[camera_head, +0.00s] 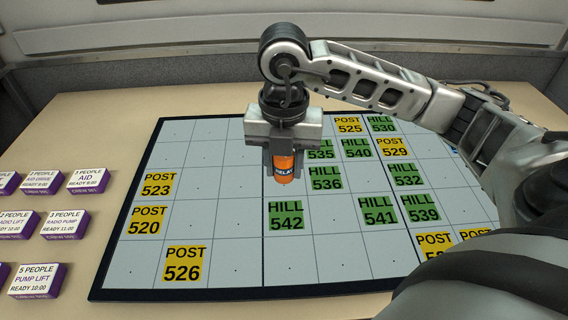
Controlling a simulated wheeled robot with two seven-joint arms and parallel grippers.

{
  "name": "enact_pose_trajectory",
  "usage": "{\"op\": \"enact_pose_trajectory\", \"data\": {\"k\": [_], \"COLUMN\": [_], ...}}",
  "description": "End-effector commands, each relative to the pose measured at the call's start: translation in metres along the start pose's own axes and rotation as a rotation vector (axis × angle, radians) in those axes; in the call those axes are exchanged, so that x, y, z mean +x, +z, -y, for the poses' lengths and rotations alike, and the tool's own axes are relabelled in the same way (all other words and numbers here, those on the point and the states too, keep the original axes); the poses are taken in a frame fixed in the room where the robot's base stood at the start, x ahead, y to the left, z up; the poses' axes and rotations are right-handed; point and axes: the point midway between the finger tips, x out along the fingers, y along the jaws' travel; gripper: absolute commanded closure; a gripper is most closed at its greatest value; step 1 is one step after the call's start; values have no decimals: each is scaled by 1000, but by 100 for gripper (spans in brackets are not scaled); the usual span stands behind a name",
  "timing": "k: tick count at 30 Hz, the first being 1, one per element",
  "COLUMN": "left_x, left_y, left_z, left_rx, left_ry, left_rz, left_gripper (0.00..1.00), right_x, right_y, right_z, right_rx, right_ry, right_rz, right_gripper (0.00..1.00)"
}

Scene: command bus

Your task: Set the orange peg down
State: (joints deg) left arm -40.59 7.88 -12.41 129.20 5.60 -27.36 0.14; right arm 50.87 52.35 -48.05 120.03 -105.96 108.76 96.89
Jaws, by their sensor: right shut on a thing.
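The orange peg (284,173) is a short orange cylinder with a dark band of lettering. My right gripper (283,160) points down and is shut on it, with a finger on each side of the peg. The peg seems to be upright. It shows in front of the grid board (220,250), above the green tile HILL 542 (286,215) in the picture. I cannot tell whether its bottom touches the board. My left gripper is not in view.
Yellow POST tiles and green HILL tiles lie on the board, such as POST 523 (158,185) and HILL 536 (325,179). Purple-edged cards (63,224) lie on the table at the left. Several cells left of the peg are bare.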

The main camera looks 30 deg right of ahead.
Motion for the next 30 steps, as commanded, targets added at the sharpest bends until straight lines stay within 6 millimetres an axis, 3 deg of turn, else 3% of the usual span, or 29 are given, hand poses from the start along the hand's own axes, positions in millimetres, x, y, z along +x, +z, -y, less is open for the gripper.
{"op": "enact_pose_trajectory", "data": {"k": [12, 13, 15, 24, 30], "left_x": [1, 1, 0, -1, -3], "left_y": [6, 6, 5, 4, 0], "left_z": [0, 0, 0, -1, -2], "left_rx": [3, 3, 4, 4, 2], "left_ry": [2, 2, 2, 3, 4], "left_rz": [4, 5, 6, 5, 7], "left_gripper": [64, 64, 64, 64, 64], "right_x": [9, 9, 8, 6, -17], "right_y": [0, 0, 0, 0, 1], "right_z": [0, 0, 0, 0, -1], "right_rx": [1, 1, 1, 1, 2], "right_ry": [2, 2, 2, 2, 6], "right_rz": [2, 2, 2, 2, 4], "right_gripper": [91, 65, 46, 46, 46]}}
